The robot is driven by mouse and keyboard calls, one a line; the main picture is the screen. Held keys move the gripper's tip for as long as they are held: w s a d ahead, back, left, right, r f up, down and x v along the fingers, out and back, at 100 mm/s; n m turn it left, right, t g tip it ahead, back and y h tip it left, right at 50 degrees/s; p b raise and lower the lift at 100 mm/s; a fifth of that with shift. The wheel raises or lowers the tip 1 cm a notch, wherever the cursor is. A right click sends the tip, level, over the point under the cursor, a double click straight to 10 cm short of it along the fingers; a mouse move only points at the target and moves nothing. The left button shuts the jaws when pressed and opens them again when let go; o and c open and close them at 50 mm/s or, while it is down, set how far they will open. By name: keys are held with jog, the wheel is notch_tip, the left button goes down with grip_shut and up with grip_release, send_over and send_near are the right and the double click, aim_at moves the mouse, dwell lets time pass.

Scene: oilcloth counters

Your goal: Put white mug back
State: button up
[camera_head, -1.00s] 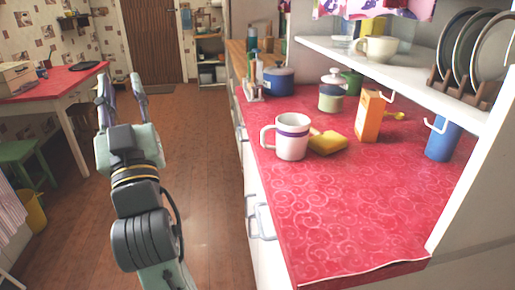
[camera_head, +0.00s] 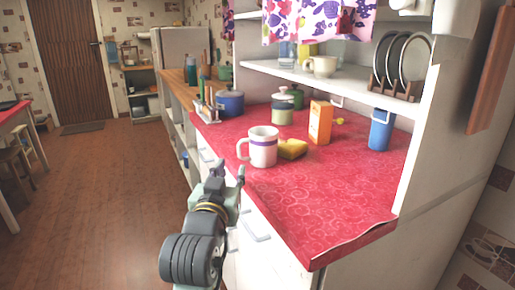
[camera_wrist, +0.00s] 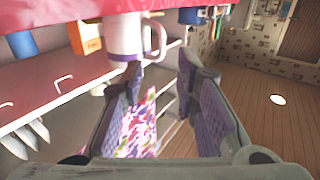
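The white mug (camera_head: 263,148) has a purple band and stands upright on the red counter (camera_head: 330,200), near its left edge, with its handle towards the left. In the wrist view the mug (camera_wrist: 124,38) shows at the top, with its handle on its right side. My gripper (camera_head: 229,172) is in front of the counter's left edge, nearer to me than the mug and apart from it. The wrist view shows my gripper (camera_wrist: 160,68) open, with nothing between its fingers.
A yellow sponge (camera_head: 293,149) lies right beside the mug. Above is a white shelf (camera_head: 345,82) with hooks, a cream cup (camera_head: 322,66) and a plate rack (camera_head: 395,88).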

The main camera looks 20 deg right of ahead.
aim_at(240, 153)
jog(key=x, duration=0.2)
jog(key=p+x, duration=0.1)
jog(key=x, duration=0.2)
jog(key=p+x, duration=0.1)
jog(key=x, duration=0.2)
jog(key=shift+w+d+r, duration=0.1)
jog(key=shift+d+r, duration=0.1)
jog(key=shift+r, duration=0.15)
jog(key=shift+w+d+f+p, duration=0.1)
jog(key=shift+w+d+p, duration=0.1)
jog(key=shift+w+p, duration=0.15)
grip_shut()
